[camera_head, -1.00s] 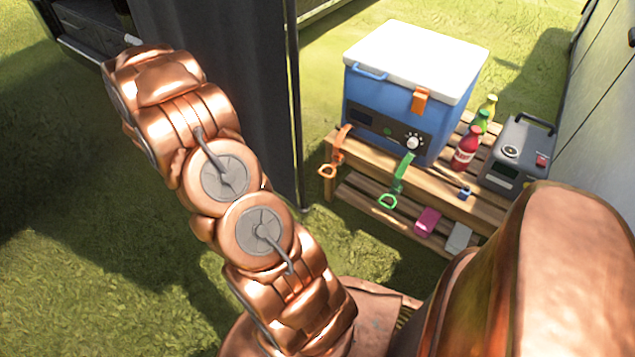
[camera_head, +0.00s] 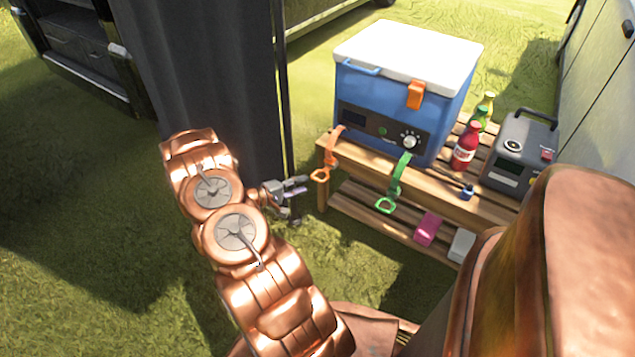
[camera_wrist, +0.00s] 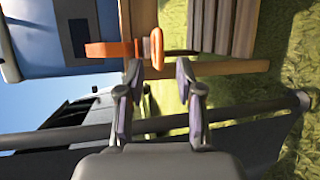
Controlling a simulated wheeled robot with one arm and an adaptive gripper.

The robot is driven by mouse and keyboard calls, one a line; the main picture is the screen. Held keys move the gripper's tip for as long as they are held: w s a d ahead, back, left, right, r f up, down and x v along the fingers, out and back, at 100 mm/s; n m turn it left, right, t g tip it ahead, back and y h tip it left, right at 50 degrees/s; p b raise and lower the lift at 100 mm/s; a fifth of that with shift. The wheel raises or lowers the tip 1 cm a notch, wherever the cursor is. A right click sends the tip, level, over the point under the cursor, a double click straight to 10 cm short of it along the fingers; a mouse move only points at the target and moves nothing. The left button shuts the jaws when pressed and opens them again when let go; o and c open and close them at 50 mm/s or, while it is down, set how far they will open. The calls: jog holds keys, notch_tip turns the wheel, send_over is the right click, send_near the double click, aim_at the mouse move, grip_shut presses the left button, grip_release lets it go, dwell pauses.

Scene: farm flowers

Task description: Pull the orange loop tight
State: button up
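The orange loop (camera_head: 321,175) hangs at the end of an orange strap (camera_head: 334,146) over the front left edge of the wooden table, beside the blue cooler (camera_head: 385,110). In the wrist view the orange loop (camera_wrist: 156,50) is just beyond my fingertips, near the middle, with its strap (camera_wrist: 110,50) running left. My gripper (camera_head: 299,196) is to the left of the loop in the head view, a short gap away. In the wrist view my gripper (camera_wrist: 158,75) has its two fingers apart with nothing between them.
A green strap with a green loop (camera_head: 384,206) hangs right of the orange one. The slatted table (camera_head: 470,205) also bears bottles (camera_head: 466,146) and a grey box (camera_head: 520,155). A pink item (camera_head: 427,228) lies on the lower shelf. A dark pole (camera_head: 282,100) stands close behind my gripper.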

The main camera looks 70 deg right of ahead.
aim_at(317, 179)
jog(key=shift+b+x, duration=0.95)
jog(key=shift+x, duration=2.6)
jog(key=shift+c, duration=0.3)
grip_shut()
jog(key=shift+f, duration=0.1)
